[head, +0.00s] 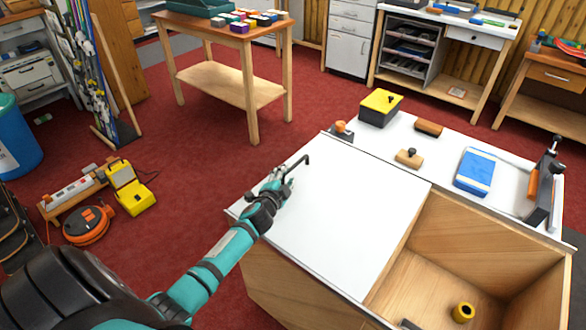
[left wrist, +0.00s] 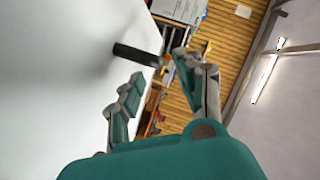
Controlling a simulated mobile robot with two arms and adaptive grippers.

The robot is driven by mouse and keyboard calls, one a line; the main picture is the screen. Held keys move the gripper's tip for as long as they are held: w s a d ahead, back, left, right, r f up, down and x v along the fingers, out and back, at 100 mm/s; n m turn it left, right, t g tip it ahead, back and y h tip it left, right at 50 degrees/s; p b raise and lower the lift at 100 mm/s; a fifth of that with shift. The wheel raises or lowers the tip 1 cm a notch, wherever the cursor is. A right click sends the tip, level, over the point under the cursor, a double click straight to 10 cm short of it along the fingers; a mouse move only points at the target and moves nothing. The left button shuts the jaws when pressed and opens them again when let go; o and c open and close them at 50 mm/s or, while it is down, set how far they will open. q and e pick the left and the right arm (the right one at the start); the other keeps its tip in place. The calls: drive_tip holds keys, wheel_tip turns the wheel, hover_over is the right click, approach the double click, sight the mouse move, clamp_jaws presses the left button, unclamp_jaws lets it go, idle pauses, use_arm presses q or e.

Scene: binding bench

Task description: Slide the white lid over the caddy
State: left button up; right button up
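The white lid (head: 345,205) is a flat panel lying over the left part of the wooden caddy (head: 480,240). The caddy's right part is open and shows its inside. A dark bent handle (head: 297,164) stands on the lid near its left side. My left gripper (head: 283,180) is just above the lid, close to the handle. In the left wrist view, the fingers of the left gripper (left wrist: 158,75) are apart, with the dark handle (left wrist: 137,54) just beyond the fingertips. Contact with the handle is not visible. My right gripper is not in view.
A yellow roll (head: 463,312) lies inside the caddy. Along the back ledge are a yellow-topped box (head: 380,107), a wooden-handled stamp (head: 408,158), a brown block (head: 428,128), a blue pack (head: 475,171) and a dark clamp-like tool (head: 545,190). The lid's top is otherwise clear.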

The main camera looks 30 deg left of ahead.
sight(291, 170)
use_arm(q)
drive_tip(key=b+x, duration=0.1)
drive_tip(key=x, duration=0.3)
drive_tip(key=shift+w+a+f, duration=0.1)
drive_tip(key=shift+w, duration=0.25)
drive_tip(key=shift+w+a+f, duration=0.1)
drive_tip(key=shift+w, duration=0.55)
drive_tip(key=c, duration=0.7)
clamp_jaws()
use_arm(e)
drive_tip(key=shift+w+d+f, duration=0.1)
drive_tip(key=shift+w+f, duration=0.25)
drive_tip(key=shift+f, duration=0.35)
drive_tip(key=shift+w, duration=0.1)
